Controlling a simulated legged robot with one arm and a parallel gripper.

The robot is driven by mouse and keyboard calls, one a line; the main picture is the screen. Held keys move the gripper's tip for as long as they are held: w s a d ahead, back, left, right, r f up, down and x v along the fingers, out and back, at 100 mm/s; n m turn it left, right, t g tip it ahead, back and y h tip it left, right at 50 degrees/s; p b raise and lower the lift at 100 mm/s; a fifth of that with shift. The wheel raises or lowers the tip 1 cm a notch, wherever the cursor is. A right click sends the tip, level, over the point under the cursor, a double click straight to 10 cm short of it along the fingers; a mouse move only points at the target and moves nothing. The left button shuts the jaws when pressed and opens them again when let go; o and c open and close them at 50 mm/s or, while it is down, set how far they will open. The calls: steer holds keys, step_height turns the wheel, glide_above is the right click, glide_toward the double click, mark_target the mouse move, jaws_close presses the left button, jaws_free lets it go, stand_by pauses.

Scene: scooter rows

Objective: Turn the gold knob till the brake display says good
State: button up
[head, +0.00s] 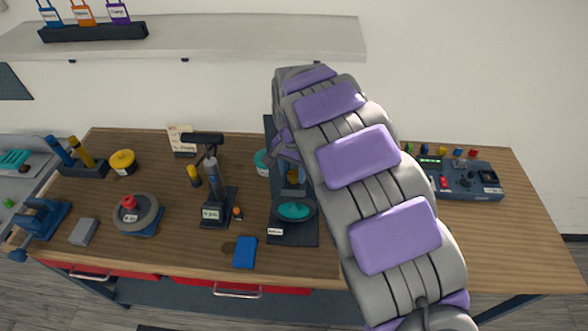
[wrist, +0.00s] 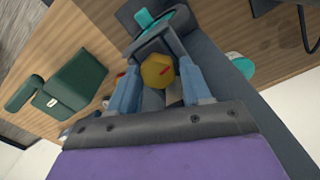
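In the head view my gripper is mostly hidden by my arm, over a dark stand (head: 292,238) with a teal round part (head: 295,210). A small white label (head: 275,231) on the stand's front is too small to read. I cannot make out a brake display saying good.
A scale-like stand (head: 217,212) and a grey disc with a red knob (head: 134,212) stand left on the wooden bench. A blue block (head: 245,252) lies near the front edge. A dark console (head: 470,181) with coloured buttons stands right, partly behind my arm.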

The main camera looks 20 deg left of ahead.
mark_target(292, 172)
steer(key=shift+o, duration=1.4)
steer(key=shift+r, duration=0.3)
step_height(292, 172, up, 17)
steer(key=p, duration=0.1)
steer(key=shift+a+f, duration=0.15)
steer(key=shift+f, duration=0.05)
steer(key=shift+w, duration=0.1)
